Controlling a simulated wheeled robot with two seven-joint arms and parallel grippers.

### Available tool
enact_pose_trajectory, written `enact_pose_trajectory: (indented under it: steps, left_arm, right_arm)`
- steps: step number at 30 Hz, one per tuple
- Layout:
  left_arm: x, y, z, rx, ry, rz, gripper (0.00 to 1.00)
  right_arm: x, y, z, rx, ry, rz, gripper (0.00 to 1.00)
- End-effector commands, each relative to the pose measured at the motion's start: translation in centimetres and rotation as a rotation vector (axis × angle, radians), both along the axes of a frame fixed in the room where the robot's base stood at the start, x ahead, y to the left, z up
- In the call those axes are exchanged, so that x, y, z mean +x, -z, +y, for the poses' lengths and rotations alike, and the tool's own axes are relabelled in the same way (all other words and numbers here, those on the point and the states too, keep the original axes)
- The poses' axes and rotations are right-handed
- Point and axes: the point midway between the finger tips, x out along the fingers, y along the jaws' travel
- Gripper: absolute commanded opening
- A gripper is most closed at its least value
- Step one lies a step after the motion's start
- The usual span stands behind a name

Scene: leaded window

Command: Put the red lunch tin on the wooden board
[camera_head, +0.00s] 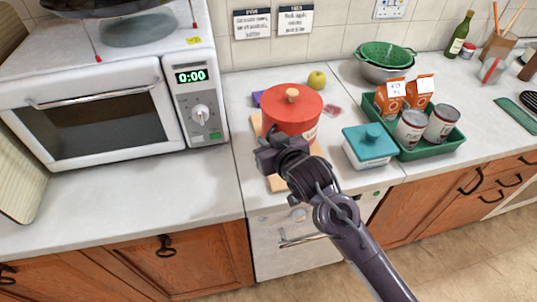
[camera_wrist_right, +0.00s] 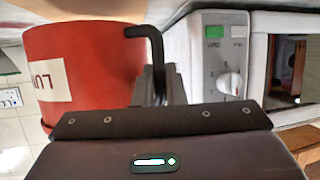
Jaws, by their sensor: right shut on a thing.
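The red lunch tin (camera_head: 291,108) is a round red pot-like tin with a pale knob on its lid and a white label. It stands upright over the wooden board (camera_head: 278,184), whose edges show at its left and front. I cannot tell whether its base touches the board. My right gripper (camera_head: 273,142) is shut on the near side of the tin. In the right wrist view, the tin (camera_wrist_right: 90,75) fills the left side beside a dark finger (camera_wrist_right: 155,85). My left gripper is not in view.
A white microwave (camera_head: 190,160) stands to the left. To the right are a teal-lidded box (camera_head: 370,138) and a green tray (camera_head: 446,150) with cartons and cans. A yellow apple (camera_head: 317,79) and a green colander (camera_head: 386,54) are behind. The counter before the microwave is clear.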

Motion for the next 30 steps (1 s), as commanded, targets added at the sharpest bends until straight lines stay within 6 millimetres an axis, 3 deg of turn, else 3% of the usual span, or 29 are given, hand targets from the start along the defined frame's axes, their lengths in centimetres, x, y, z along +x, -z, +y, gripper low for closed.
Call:
enact_pose_trajectory:
  steps: [1,6,20,21,25,30]
  left_arm:
    - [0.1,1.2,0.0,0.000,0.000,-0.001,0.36]
    - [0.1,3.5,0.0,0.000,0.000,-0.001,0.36]
    - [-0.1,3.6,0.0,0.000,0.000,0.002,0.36]
    - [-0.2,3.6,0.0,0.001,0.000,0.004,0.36]
    - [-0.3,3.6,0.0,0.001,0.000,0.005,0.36]
    - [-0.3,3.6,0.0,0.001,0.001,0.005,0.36]
  right_arm:
    - [-0.1,1.1,0.0,0.000,-0.002,-0.003,0.00]
    - [-0.6,3.4,0.0,0.000,-0.003,-0.003,0.00]
    - [-0.8,3.7,0.0,0.001,-0.002,-0.002,0.00]
    - [-0.8,3.9,0.0,-0.002,-0.002,0.003,0.14]
    - [-0.8,3.9,0.0,-0.002,-0.002,0.003,0.31]
    - [-0.8,3.9,0.0,-0.001,-0.002,0.002,0.32]
